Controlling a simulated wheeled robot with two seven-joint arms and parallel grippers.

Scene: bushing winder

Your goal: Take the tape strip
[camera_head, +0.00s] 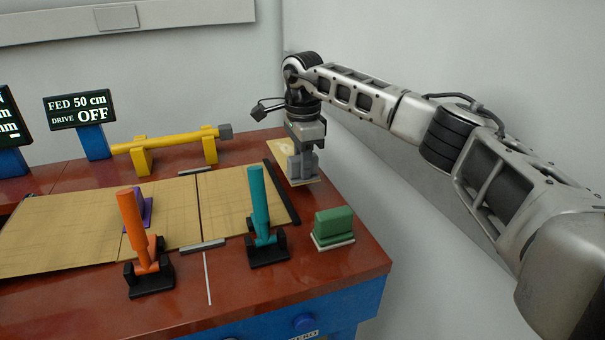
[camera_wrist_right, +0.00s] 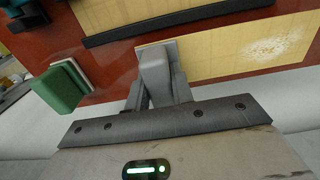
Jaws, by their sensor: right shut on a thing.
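My right gripper (camera_head: 302,166) points down at the back right corner of the red table. In the right wrist view its jaws (camera_wrist_right: 158,88) are shut on a grey block (camera_wrist_right: 154,66) with a thin pale strip at its base, which seems to be the tape strip. The block is at or just above a tan gridded sheet with a whitish speckled patch (camera_wrist_right: 277,47); I cannot tell whether they touch. That sheet also shows in the head view (camera_head: 285,148). My left gripper is not in view.
A green block (camera_head: 333,225) on a pale base stands near the right edge. A teal lever (camera_head: 260,205) and an orange lever (camera_head: 137,230) stand in front. A tan sheet (camera_head: 60,230) covers the middle. A yellow bar (camera_head: 180,140) lies behind; a wall is close on the right.

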